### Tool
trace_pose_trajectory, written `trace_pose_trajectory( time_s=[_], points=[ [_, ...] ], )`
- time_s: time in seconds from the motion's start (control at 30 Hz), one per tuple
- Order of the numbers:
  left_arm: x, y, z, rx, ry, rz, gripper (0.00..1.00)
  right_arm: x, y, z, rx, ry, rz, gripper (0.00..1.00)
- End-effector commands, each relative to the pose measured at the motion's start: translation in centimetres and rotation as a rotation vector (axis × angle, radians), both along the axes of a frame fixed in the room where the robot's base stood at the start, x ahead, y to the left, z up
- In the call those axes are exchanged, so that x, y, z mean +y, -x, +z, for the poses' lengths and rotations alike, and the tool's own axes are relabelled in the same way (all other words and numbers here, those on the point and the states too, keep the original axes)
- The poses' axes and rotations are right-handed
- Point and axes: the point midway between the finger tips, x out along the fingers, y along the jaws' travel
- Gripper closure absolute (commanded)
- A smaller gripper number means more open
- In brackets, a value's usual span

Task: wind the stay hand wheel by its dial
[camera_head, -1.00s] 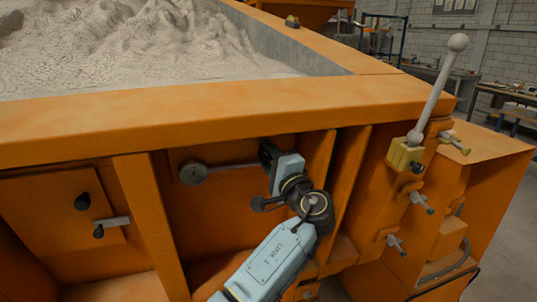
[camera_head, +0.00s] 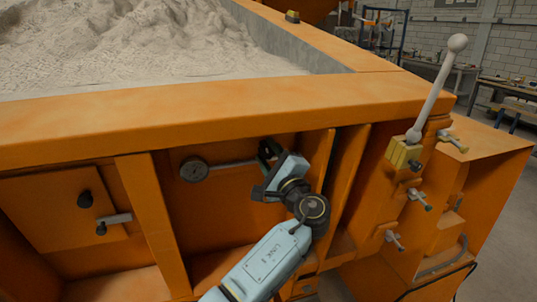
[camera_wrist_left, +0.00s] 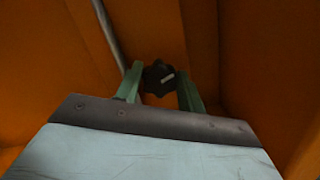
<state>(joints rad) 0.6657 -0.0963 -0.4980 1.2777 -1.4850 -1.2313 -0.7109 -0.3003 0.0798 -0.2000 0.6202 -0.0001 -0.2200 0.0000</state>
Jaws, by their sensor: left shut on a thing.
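The stay hand wheel (camera_wrist_left: 158,78) is a dark lobed knob with a pale mark, seen in the left wrist view between my green fingers. A thin metal rod (camera_head: 233,163) runs from the dial toward the wheel. The dial's reading is too small to tell. My right gripper is not in view.
An orange upright rib (camera_head: 317,180) stands close to the right of my left gripper. A white ball-topped lever (camera_head: 437,90) rises from a yellow block at the right. A panel with a black knob (camera_head: 84,200) is at the left. Sand (camera_head: 130,45) fills the bed above.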

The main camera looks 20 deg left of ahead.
Motion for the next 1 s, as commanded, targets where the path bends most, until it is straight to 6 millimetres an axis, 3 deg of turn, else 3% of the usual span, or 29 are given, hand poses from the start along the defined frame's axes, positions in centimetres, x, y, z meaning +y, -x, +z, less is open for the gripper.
trace_pose_trajectory(
  time_s=[0.17, 0.2, 0.37, 0.83, 1.0],
  points=[
    [-0.05, -0.01, -0.09, 0.001, 0.000, -0.002, 0.84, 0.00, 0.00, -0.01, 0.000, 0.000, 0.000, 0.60],
    [-0.05, -0.01, -0.09, 0.001, 0.000, -0.002, 0.60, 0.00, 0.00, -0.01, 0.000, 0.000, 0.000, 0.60],
    [-0.04, -0.01, -0.07, 0.000, 0.001, -0.002, 0.40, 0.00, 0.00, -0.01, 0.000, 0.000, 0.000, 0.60],
    [0.01, 0.00, -0.08, -0.004, 0.007, -0.002, 0.40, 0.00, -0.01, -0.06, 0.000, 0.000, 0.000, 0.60],
    [-0.06, -0.01, -0.17, -0.059, 0.089, -0.021, 0.40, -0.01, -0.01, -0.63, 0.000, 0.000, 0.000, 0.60]
  ],
)
